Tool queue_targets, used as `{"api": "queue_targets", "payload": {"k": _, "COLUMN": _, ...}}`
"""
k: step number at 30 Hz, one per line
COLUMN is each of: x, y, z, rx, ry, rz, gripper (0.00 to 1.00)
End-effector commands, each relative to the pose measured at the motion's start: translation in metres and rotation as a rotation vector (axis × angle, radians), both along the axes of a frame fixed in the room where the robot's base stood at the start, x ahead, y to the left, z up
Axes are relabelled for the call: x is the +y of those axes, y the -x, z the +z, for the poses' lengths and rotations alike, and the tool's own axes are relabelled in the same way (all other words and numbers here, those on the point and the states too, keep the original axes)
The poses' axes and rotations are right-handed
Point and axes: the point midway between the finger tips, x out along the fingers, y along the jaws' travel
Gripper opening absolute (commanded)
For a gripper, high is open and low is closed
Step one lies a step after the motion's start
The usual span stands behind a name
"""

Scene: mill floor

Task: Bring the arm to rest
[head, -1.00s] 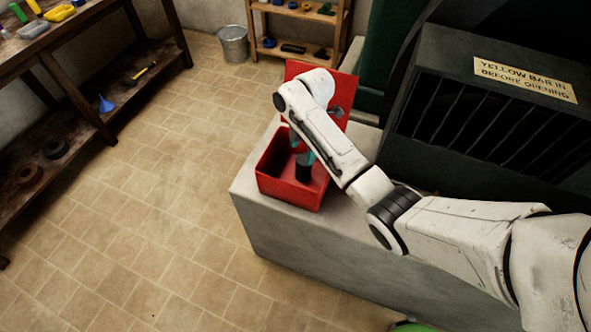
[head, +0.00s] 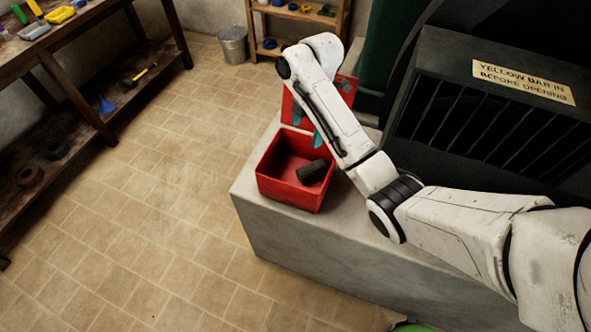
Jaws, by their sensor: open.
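My white arm reaches in from the right in the head view. My gripper (head: 307,128) is open, with its teal fingers partly hidden behind my forearm. It is above the back edge of the red box (head: 290,193) and apart from the dark cylinder. The dark cylinder (head: 311,173) lies tilted on its side inside the box, towards the right wall. The box's red lid (head: 345,88) stands open at the back, partly covered by my arm.
The box sits on a grey block (head: 262,225). A dark barred machine (head: 480,120) with a sign (head: 524,82) stands to the right. A wooden bench (head: 85,50) is on the left, a metal bucket (head: 233,45) at the back. The tiled floor between is clear.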

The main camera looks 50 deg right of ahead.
Motion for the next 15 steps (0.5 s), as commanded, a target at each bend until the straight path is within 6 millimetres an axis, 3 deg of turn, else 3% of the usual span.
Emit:
{"api": "queue_targets", "payload": {"k": 1, "x": -0.0006, "y": 0.0004, "z": 0.0109, "rx": 0.001, "ry": 0.001, "rz": 0.0, "gripper": 0.88}}
{"api": "queue_targets", "payload": {"k": 4, "x": -0.0018, "y": 0.0005, "z": 0.0164, "rx": 0.0, "ry": 0.001, "rz": -0.001, "gripper": 0.88}}
{"api": "queue_targets", "payload": {"k": 15, "x": -0.0023, "y": 0.0006, "z": 0.0186, "rx": 0.0, "ry": 0.0, "rz": -0.001, "gripper": 0.88}}
